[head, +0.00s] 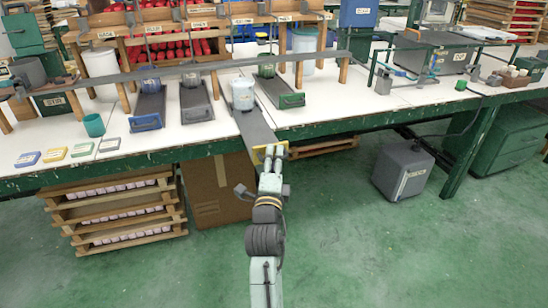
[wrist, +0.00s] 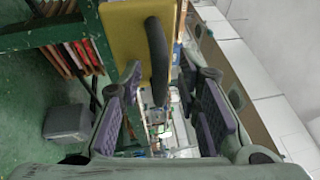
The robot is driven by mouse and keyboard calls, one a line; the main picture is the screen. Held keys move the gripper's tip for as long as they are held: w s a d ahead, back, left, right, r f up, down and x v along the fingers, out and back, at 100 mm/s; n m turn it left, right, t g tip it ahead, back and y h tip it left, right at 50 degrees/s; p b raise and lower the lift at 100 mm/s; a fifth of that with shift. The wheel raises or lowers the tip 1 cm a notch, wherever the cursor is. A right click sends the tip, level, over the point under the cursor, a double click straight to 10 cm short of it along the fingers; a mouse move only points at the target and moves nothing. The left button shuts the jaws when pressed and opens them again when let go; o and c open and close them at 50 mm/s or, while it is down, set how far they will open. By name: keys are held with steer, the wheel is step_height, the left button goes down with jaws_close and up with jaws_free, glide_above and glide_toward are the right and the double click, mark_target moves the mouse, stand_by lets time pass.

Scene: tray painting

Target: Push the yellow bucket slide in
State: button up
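The yellow bucket slide (head: 255,130) is a dark grey runner sticking out past the table's front edge. A pale bucket (head: 243,94) stands on its rear part. Its yellow front plate (head: 262,151) is at the outer end, and this plate (wrist: 128,38) with a curved black handle (wrist: 157,60) fills the top middle of the wrist view. My gripper (head: 270,163) is just in front of the plate. In the wrist view my gripper (wrist: 165,105) is open, its purple-padded fingers apart on either side of the handle's line. I cannot tell whether it touches the handle.
A blue-fronted slide (head: 146,122), a grey slide (head: 195,103) and a green-fronted slide (head: 283,95) lie farther in on the white table (head: 340,110). A long dark bar (head: 180,69) crosses above them. A cardboard box (head: 208,190) and pallets (head: 120,215) stand below.

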steer(key=shift+c, duration=0.3)
jaws_close()
stand_by(0.6)
